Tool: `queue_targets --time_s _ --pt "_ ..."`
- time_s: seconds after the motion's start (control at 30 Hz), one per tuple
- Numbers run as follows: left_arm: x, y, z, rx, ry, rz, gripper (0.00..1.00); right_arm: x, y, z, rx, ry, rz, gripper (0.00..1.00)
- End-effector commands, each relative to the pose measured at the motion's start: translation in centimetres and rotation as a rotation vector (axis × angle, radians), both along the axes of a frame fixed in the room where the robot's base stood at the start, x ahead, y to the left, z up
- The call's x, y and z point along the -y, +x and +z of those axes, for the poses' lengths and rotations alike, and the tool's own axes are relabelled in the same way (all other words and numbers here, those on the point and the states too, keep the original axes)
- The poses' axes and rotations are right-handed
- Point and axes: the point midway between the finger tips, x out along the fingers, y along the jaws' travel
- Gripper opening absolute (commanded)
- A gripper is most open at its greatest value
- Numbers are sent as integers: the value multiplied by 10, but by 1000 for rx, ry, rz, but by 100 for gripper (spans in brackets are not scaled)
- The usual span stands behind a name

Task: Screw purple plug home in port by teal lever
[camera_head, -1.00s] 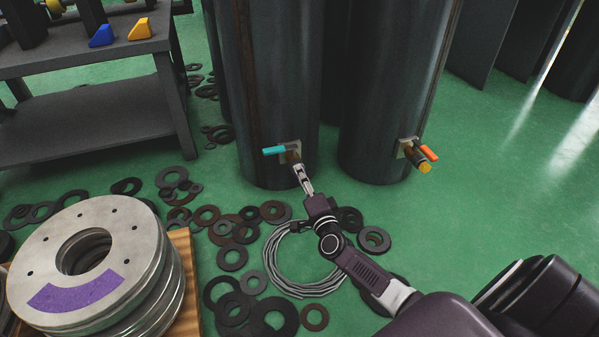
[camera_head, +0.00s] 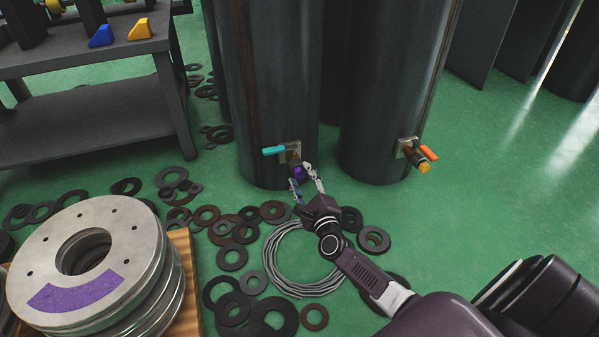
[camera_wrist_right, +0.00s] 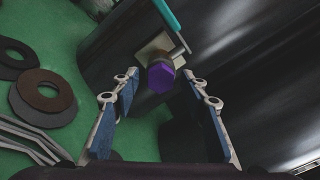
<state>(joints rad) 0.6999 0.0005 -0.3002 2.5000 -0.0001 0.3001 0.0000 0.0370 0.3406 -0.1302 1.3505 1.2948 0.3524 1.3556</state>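The purple plug (camera_head: 299,171) sits at the mouth of the port below the teal lever (camera_head: 273,151) on the left dark cylinder. In the right wrist view the purple plug (camera_wrist_right: 161,78) shows its hexagonal head, in line with the port fitting; how deep it sits I cannot tell. My right gripper (camera_head: 307,178) is open, its fingers spread to either side of the plug. In the right wrist view the blue-padded fingers (camera_wrist_right: 163,92) stand apart with clear gaps to the plug. My left gripper is not in view.
A second cylinder (camera_head: 385,100) to the right has an orange lever (camera_head: 429,152) and a yellow plug (camera_head: 424,167). Several dark rings and a wire coil (camera_head: 268,262) lie on the green floor. A flange stack (camera_head: 130,230) stands at lower left, a grey table (camera_head: 90,55) behind.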

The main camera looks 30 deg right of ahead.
Motion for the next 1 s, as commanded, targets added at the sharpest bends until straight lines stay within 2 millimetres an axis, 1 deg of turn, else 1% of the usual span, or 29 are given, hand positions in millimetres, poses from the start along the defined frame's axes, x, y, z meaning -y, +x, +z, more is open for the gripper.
queue_targets --time_s 0.27,0.9,1.0 --pt "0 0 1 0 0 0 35 -1 -3 1 0 -2 0 41" --pt "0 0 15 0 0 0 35 -13 -52 1 0 -3 1 41" --pt "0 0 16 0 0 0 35 -14 -56 2 1 -2 0 41"
